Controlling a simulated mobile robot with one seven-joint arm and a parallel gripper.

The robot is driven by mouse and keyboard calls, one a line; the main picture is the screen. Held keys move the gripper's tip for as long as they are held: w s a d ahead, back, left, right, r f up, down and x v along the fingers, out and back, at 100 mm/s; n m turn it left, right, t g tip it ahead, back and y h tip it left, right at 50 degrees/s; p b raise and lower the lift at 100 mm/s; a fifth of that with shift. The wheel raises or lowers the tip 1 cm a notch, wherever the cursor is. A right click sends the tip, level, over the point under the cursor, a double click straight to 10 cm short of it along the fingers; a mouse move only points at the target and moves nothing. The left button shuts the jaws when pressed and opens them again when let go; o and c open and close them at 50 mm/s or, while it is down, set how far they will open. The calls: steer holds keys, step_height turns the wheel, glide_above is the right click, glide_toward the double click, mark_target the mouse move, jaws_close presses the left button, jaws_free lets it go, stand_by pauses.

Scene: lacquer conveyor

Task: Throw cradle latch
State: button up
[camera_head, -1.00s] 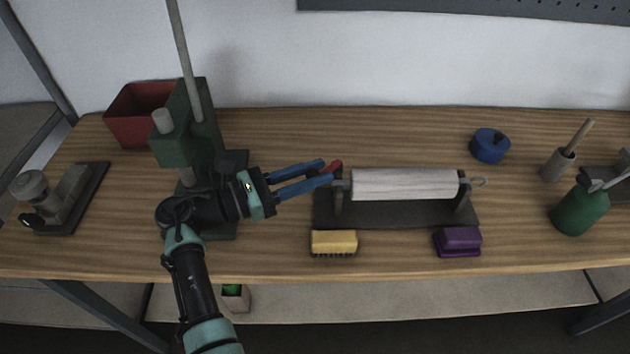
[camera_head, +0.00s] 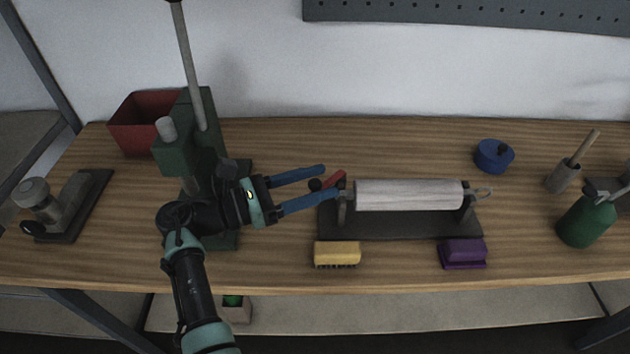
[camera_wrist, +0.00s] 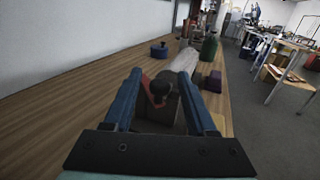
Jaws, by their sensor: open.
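The cradle (camera_head: 400,229) is a dark stand on the bench holding a pale horizontal roller (camera_head: 410,195). At its left end is a red latch lever (camera_head: 337,179) with a black knob (camera_head: 315,184). My gripper (camera_head: 330,182) is open, with one blue finger behind the knob and lever and one in front. In the wrist view, the black knob (camera_wrist: 160,87) and red lever (camera_wrist: 146,86) show between the spread fingers of my gripper (camera_wrist: 160,80). I cannot tell whether a finger touches the lever. The latch's base is partly hidden.
A yellow brush (camera_head: 337,252) and a purple block (camera_head: 463,252) lie in front of the cradle. A green press (camera_head: 203,150) and red bin (camera_head: 135,130) stand left. A blue round tin (camera_head: 494,156) and green bottle (camera_head: 586,222) stand right.

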steer(key=b+v, duration=0.1)
steer(key=v, duration=1.2)
steer(key=shift+c, duration=0.2)
